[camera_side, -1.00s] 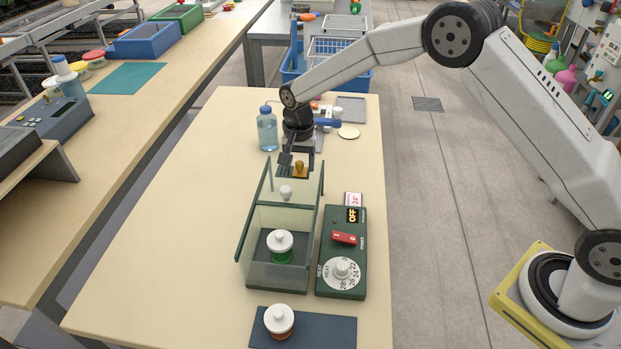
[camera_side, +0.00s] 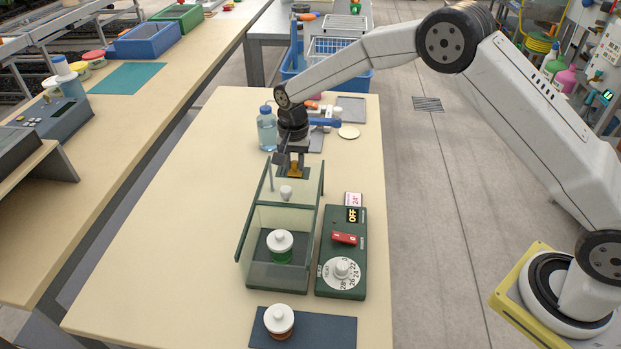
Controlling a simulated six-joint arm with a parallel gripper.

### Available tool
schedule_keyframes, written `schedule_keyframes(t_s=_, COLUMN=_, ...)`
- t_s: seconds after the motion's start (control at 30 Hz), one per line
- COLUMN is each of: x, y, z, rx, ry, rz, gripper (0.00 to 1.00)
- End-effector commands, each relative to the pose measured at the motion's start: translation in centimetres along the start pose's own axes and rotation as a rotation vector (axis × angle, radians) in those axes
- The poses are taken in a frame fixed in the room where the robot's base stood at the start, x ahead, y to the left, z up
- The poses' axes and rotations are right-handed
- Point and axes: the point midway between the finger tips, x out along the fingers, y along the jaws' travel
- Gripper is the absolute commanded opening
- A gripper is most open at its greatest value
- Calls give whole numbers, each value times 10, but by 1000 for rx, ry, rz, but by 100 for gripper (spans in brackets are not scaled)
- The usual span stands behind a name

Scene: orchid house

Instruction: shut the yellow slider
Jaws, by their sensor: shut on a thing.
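The yellow slider (camera_side: 296,171) shows as a small ochre knob at the far end of a green-framed glass case (camera_side: 283,217). My gripper (camera_side: 291,163) is at that far end, pointing down, with its dark jaws shut on the slider. The jaws partly cover the slider, and its track cannot be made out.
A white-lidded jar (camera_side: 280,243) stands inside the case. A green control box (camera_side: 342,255) with a display reading OFF is close on the right. Another jar (camera_side: 279,320) stands on a dark mat (camera_side: 330,331) in front. A bottle (camera_side: 267,130) stands left of my wrist.

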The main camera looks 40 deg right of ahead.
Motion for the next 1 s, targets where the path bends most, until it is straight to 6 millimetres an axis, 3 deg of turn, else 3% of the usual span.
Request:
schedule_keyframes(t_s=0.5, x=-1, y=-25, z=0, rx=0, ry=2, rz=-3, gripper=5)
schedule_keyframes(t_s=0.53, x=-1, y=-24, z=0, rx=0, ry=2, rz=-2, gripper=38)
schedule_keyframes(t_s=0.6, x=-1, y=-24, z=0, rx=0, ry=2, rz=-2, gripper=60)
schedule_keyframes(t_s=0.63, x=-1, y=-24, z=0, rx=0, ry=1, rz=-2, gripper=65)
schedule_keyframes(t_s=1.0, x=-2, y=-24, z=0, rx=0, ry=1, rz=-1, gripper=65)
